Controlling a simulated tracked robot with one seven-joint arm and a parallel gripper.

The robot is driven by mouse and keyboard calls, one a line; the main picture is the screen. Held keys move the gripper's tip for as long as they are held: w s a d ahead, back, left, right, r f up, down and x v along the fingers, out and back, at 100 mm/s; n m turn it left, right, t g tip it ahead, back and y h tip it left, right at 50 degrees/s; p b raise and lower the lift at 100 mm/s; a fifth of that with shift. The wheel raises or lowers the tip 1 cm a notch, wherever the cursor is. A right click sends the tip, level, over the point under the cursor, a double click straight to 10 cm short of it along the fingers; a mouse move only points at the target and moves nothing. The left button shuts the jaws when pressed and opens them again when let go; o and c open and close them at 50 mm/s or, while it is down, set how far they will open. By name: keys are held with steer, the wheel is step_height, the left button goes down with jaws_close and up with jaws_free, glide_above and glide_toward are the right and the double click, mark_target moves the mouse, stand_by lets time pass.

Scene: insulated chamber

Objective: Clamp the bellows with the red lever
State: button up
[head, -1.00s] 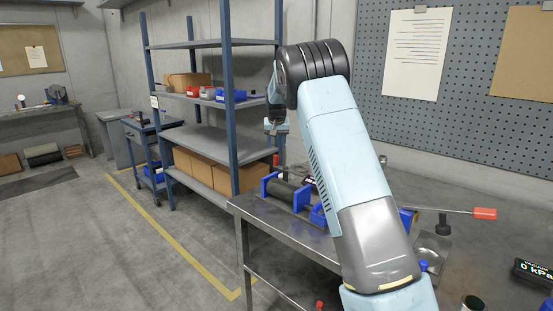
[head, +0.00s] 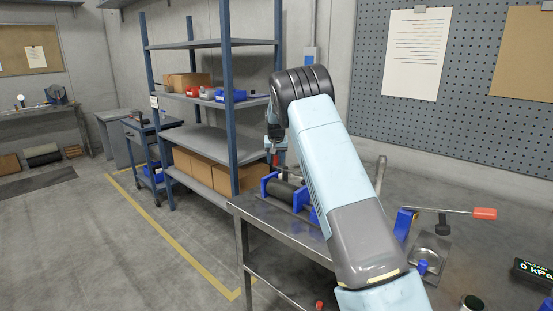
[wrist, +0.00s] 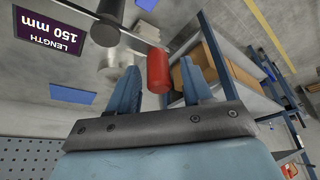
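The dark cylinder that looks like the bellows (head: 284,191) lies between blue holders on the metal bench; my arm hides its right part. A red lever handle (wrist: 157,69) shows in the wrist view on a thin metal rod, with a black knob-like part (wrist: 105,30) near it. My gripper (wrist: 160,80) is open, its two fingers on either side of the red handle, with visible gaps beside it. In the head view my gripper (head: 276,147) is above the left end of the bellows fixture. A display (wrist: 53,30) reads LENGTH 150 mm.
Another lever with a red grip (head: 484,213) stands on the bench at right, near a blue bracket (head: 403,225) and a 0 kPa display (head: 532,270). A shelf rack (head: 205,140) stands close behind the gripper.

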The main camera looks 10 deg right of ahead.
jaws_close()
stand_by(0.3)
